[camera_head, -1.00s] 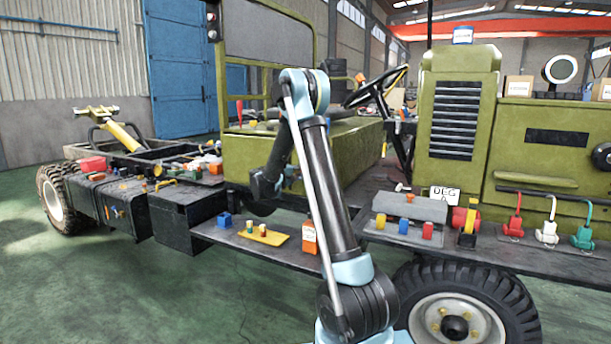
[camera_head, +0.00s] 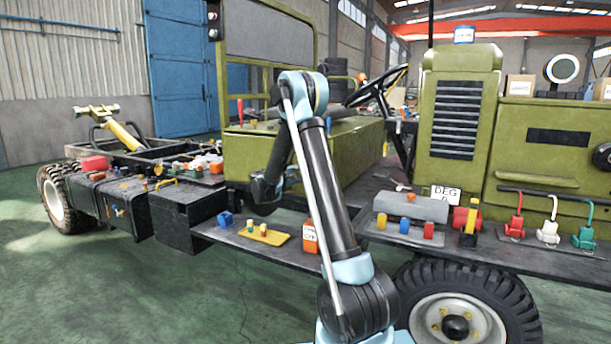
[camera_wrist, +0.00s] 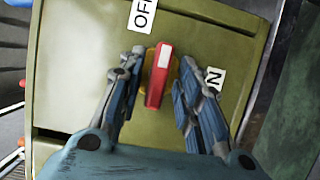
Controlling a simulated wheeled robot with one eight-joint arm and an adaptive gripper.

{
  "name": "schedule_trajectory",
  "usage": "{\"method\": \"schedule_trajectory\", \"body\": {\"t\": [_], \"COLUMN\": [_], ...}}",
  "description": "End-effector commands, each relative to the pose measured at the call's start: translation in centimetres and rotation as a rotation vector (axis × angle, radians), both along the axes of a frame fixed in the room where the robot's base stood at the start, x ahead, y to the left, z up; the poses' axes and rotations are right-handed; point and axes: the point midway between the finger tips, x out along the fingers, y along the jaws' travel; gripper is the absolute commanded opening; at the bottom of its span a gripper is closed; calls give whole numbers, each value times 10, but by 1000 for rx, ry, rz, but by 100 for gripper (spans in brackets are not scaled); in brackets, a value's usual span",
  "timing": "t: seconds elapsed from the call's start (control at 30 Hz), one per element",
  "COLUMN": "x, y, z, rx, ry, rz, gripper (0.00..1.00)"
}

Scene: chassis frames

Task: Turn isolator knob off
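The isolator knob (camera_wrist: 157,82) shows in the wrist view as a red bar with a white patch at its upper end, on a yellow round base (camera_wrist: 148,72) on an olive panel. The bar stands nearly upright in the picture, its top leaning slightly right. An OFF label (camera_wrist: 142,14) is above it; a label with an N visible (camera_wrist: 214,78), partly hidden by the right finger, is to its right. My gripper (camera_wrist: 162,62) is open, one finger on each side of the bar, with gaps showing. In the head view I cannot make out the knob.
The olive panel (camera_wrist: 85,60) is bounded by a dark edge on its right. In the head view, a truck chassis carries a running board with a yellow plate (camera_head: 264,236), an orange container (camera_head: 310,237), and red, white and green levers (camera_head: 548,233). Green floor is free in front.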

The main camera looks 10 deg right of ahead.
Motion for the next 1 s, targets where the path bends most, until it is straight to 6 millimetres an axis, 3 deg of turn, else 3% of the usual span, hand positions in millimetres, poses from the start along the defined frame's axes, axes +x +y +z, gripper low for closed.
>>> {"method": "schedule_trajectory", "body": {"t": [0.27,0.43,1.0], "x": [0,-6,-55], "y": [0,10,93], "z": [1,1,-1], "rx": [-2,-2,-1], "ry": [-1,-1,0], "rz": [0,0,2], "gripper": [33,33,33]}}
